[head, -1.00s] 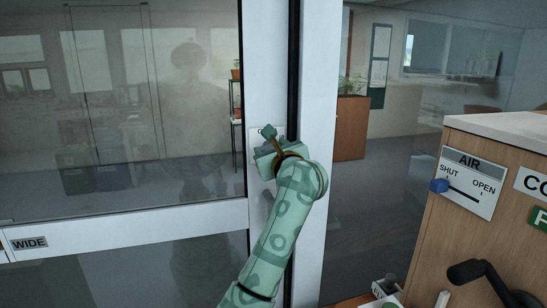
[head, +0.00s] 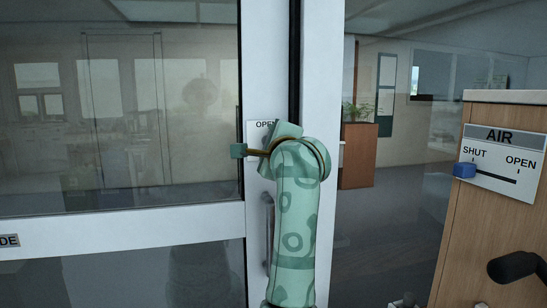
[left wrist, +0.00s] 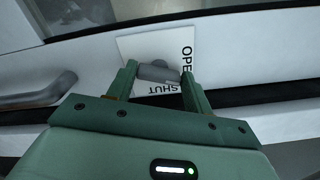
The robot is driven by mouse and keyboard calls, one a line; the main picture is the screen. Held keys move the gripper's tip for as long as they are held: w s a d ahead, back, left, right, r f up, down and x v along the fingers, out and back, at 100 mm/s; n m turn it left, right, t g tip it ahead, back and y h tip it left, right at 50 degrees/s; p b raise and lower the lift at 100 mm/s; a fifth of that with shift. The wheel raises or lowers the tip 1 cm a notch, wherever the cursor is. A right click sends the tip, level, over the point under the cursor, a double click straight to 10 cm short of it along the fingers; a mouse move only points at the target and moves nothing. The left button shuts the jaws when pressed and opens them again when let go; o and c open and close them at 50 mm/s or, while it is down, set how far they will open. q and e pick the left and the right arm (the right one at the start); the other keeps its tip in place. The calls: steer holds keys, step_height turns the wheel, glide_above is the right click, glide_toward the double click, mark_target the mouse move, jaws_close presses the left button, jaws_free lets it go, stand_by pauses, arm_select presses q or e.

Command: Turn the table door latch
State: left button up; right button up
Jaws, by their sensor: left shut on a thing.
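The door latch (left wrist: 155,71) is a small grey turn-piece on a white plate lettered OPEN and SHUT (left wrist: 130,48). The plate's top edge, with OPEN, also shows in the head view (head: 260,125) on the white door frame. My left gripper (left wrist: 159,76) is shut on the latch, with a green finger on each side of it. In the head view my left gripper (head: 256,150) is at the plate, one finger pointing left, and hides the latch. My right gripper is not in view.
A grey door handle (head: 268,230) is just below the plate; it also shows in the left wrist view (left wrist: 38,94). Glass panes flank the frame. At right stands a wooden cabinet (head: 470,235) with an AIR slider, its blue knob (head: 464,170) by SHUT, and a black lever (head: 512,266).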

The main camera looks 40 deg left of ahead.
arm_select(q)
steer(key=n+b, duration=0.3)
steer(key=n, duration=0.1)
steer(key=shift+f, duration=0.25)
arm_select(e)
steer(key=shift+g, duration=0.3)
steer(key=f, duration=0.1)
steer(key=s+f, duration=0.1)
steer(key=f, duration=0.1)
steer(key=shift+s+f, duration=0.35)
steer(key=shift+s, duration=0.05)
arm_select(q)
steer(key=shift+b, duration=0.3)
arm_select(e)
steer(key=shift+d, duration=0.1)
arm_select(q)
steer(key=o, duration=1)
steer(key=shift+r, duration=0.1)
steer(key=shift+s, duration=0.1)
steer(key=p+v, duration=0.3)
steer(key=v, duration=1.3)
steer(key=shift+d, duration=0.1)
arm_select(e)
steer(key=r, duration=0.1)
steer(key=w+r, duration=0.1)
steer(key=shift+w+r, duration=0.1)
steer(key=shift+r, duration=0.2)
